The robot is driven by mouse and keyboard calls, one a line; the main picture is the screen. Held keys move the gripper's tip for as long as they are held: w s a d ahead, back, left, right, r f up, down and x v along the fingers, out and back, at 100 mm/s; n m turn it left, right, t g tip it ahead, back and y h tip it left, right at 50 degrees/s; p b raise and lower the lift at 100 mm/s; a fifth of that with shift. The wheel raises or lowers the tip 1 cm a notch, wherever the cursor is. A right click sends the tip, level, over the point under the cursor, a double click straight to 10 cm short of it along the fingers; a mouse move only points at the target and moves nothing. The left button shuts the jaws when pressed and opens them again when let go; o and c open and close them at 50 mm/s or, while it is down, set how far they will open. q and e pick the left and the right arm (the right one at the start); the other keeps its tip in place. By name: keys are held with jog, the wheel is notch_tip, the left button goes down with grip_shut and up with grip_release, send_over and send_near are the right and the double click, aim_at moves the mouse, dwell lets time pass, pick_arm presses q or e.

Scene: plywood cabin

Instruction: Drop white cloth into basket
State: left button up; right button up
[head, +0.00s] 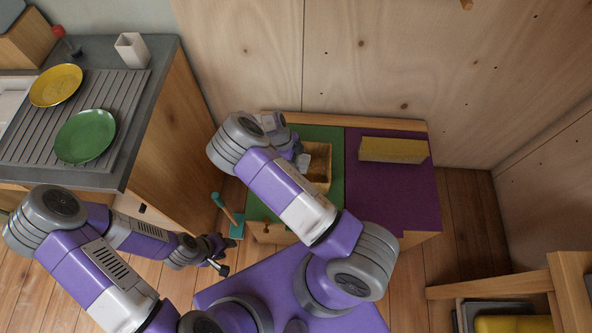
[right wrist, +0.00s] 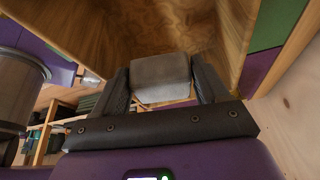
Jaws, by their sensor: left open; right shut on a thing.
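The wooden basket (head: 319,165) stands on the green half of a low cabinet top in the head view, partly hidden by my right arm. My right gripper (head: 299,158) is at its left part. It is shut on the white cloth (head: 303,162), which looks like a small pale bundle. In the right wrist view the cloth (right wrist: 160,72) sits between both fingers, with wooden basket walls (right wrist: 225,40) around it. Whether the cloth touches the basket floor cannot be told. My left gripper (head: 219,266) is open and empty, low beside the counter.
A yellow block (head: 393,150) lies on the purple mat (head: 395,190) right of the basket. A teal-handled tool (head: 229,215) stands left of the cabinet. The counter at left holds a yellow plate (head: 56,85), a green plate (head: 86,136) and a white cup (head: 131,50).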

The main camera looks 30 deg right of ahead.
jog(key=o, duration=1)
jog(key=shift+o, duration=0.2)
jog(key=p+v, duration=0.2)
jog(key=v, duration=0.5)
jog(key=shift+r, duration=0.3)
jog(key=shift+a, duration=0.1)
